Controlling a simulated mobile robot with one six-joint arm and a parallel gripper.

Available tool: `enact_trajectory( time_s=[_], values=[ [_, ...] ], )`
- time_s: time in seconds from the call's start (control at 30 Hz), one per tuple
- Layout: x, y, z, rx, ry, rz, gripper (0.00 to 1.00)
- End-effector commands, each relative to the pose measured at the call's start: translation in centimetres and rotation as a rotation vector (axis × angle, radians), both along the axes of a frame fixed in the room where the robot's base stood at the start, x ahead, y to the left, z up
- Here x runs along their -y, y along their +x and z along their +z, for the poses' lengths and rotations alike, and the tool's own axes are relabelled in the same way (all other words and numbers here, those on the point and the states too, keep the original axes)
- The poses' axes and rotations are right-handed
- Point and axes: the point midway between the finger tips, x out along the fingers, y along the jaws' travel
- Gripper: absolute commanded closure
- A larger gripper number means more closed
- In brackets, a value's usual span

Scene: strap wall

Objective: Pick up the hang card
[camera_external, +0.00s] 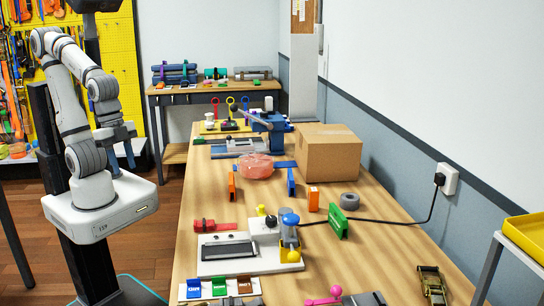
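A yellow pegboard (122,75) stands at the far left behind my arm, hung with several straps and tools in orange, blue, green and red. I cannot pick out a hang card for sure; items on the board are small and partly hidden by my arm. My gripper (122,168) points downward at the left, above the floor and left of the long table. Its two blue-grey fingers look apart, with nothing visible between them. It touches nothing that I can see and is well away from the pegboard items.
The long wooden table (195,240) holds a cardboard box (328,155), a white device (235,262) with a black cable, a grey tape roll (349,201) and several clips. A back bench (165,97) carries cases. Wooden floor (150,245) is open between my base and the table.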

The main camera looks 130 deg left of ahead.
Motion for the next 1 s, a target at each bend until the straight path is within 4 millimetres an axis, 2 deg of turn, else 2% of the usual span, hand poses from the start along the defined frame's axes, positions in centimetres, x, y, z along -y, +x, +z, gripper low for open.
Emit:
enact_trajectory(
  time_s=[0.07, 0.8, 1.0],
  values=[
    [0.0, 0.0, 0.0, 0.0, 0.0, 0.0, 0.6],
    [0.0, 0.0, 0.0, 0.0, 0.0, 0.0, 0.0],
    [-0.02, 0.02, -0.06, 0.001, 0.0, 0.001, 0.0]
  ],
)
